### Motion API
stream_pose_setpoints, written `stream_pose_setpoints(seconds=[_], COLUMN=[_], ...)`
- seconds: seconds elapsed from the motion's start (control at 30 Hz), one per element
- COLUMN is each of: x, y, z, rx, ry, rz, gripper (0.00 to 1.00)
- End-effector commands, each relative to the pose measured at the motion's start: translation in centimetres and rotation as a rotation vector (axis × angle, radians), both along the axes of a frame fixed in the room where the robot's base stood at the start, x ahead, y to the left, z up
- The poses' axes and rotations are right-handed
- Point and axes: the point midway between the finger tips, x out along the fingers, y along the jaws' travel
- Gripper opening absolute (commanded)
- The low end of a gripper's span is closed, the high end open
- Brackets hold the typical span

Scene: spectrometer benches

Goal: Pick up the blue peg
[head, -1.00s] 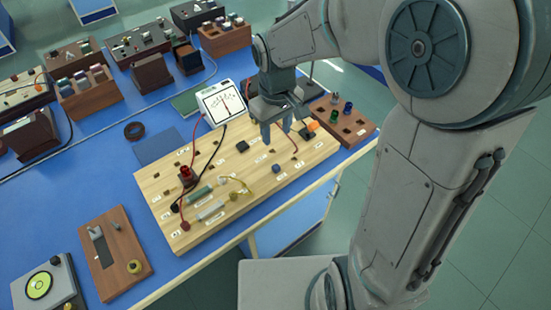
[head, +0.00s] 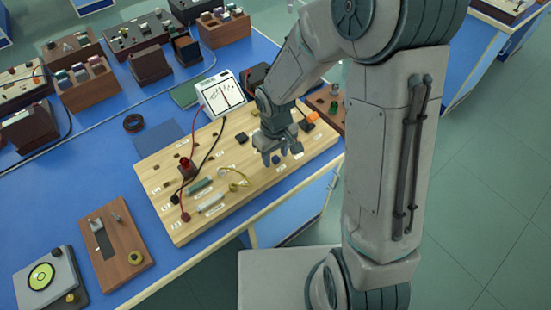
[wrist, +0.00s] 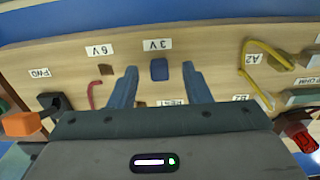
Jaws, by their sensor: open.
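The blue peg (wrist: 159,69) stands in the wooden board below the 3V label in the wrist view, seen from above as a small rounded square. My gripper (head: 281,157) is open above that part of the board. In the wrist view its two fingers (wrist: 159,80) point toward the peg, one on each side, with a gap to both. The height of the fingertips over the peg is hard to tell.
The wooden board (head: 160,176) carries a red post (head: 187,167), cables and grey cylinders. A white meter (head: 221,95) stands behind it. The board's front edge lies close to the bench edge.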

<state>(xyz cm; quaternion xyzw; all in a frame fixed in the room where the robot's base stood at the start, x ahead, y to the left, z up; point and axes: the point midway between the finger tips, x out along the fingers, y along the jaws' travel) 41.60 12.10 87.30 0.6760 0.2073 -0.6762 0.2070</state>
Motion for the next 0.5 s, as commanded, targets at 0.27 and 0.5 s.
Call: stream_pose_setpoints(seconds=[0.27, 0.5], x=[-0.01, -0.01], y=[-0.03, -0.03], z=[-0.47, -0.45], rx=[-0.001, 0.000], ry=[-0.001, 0.000], rz=[0.000, 0.000], gripper=[0.44, 0.00])
